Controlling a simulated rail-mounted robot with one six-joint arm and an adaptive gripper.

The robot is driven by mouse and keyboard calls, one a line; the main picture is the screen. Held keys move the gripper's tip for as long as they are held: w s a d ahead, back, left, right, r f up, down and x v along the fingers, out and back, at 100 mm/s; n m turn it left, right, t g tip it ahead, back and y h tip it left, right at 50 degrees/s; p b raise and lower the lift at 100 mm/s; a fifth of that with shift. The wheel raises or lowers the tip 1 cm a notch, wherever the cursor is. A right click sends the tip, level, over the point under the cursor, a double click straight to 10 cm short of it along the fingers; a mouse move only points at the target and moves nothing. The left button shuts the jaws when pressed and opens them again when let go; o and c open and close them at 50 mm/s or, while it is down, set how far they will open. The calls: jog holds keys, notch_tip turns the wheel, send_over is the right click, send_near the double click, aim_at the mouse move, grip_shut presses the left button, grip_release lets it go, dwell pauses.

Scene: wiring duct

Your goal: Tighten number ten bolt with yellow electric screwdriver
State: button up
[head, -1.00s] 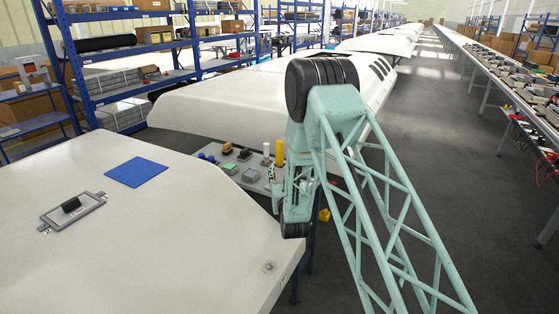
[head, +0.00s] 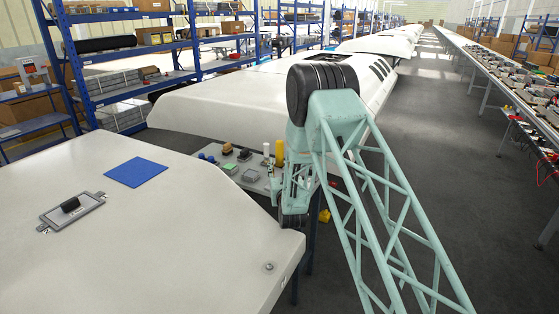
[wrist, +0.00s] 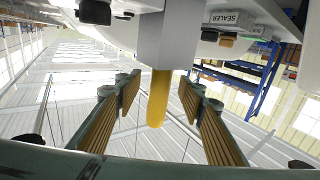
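The yellow electric screwdriver (head: 280,152) stands upright on a small grey table beside my arm in the head view. In the wrist view, which appears upside down, its yellow handle (wrist: 157,100) lies between the two fingers of my gripper (wrist: 157,88), with a grey block-like part above it. The fingers are open, with a visible gap on each side of the handle. In the head view my arm hides most of my gripper. A bolt (head: 268,267) sits near the right corner of the large white panel (head: 150,240); no number is readable.
The small table (head: 262,186) also holds a white cylinder (head: 266,149), a green-topped block (head: 230,168) and other small parts. A blue mat (head: 138,172) and a grey plate with a black handle (head: 72,211) lie on the panel.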

jog(key=shift+b+x, duration=0.3)
jog(key=shift+x, duration=1.65)
jog(key=shift+a, duration=0.1)
jog(key=c, duration=1.1)
jog(key=shift+r, duration=0.1)
notch_tip(320, 180, up, 18)
jog(key=p, duration=0.2)
jog(key=shift+p, duration=0.35)
notch_tip(320, 180, up, 11)
send_over(280, 162)
jog(key=x, duration=0.2)
jog(key=shift+s+r+p, duration=0.1)
jog(key=shift+r+p, duration=0.05)
jog(key=shift+p, duration=0.2)
dwell(0.4)
dwell(0.4)
